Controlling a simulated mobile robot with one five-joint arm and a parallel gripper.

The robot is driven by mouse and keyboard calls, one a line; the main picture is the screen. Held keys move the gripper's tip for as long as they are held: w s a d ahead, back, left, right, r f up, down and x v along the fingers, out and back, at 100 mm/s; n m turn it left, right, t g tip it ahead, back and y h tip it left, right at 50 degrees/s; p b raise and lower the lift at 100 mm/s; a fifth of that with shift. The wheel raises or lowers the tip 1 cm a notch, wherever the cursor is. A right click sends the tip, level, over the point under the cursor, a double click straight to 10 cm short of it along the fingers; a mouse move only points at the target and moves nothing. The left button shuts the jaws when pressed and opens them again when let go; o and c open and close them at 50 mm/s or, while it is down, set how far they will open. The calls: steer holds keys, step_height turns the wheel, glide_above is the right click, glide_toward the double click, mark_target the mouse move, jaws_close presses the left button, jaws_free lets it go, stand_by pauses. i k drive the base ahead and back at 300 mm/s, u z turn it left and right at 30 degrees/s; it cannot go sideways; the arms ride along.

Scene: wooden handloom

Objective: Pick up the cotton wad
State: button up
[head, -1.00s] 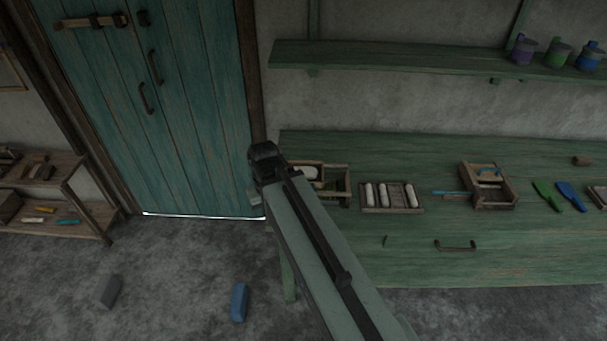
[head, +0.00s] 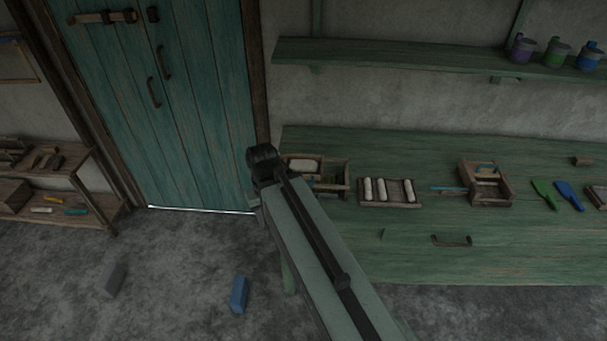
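A pale, rounded white piece (head: 304,165) that may be the cotton wad lies in an open wooden box (head: 346,178) at the left end of the green bench. Several white rolls (head: 380,190) lie in a shallow tray (head: 402,205) just right of it; I cannot tell whether any is a cotton wad. My arm reaches up from the bottom, and its dark end with my gripper (head: 258,202) is just left of the box, apart from the white piece in the picture. The fingers are mostly hidden behind the arm, so their opening does not show.
The green bench (head: 480,250) also bears a wooden holder (head: 487,197) and green and blue paddle-like tools (head: 570,196). A shelf (head: 420,62) with pots hangs above. A blue block (head: 239,294) and a grey block (head: 113,280) lie on the floor.

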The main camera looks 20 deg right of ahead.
mark_target(302, 166)
steer(key=u, duration=0.4)
steer(key=k, duration=1.2)
steer(key=u, duration=0.25)
steer(key=i, duration=0.7)
steer(key=z, duration=0.6)
steer(key=i, duration=0.85)
steer(key=u, duration=0.45)
steer(key=i, duration=0.65)
steer(key=u, duration=0.85)
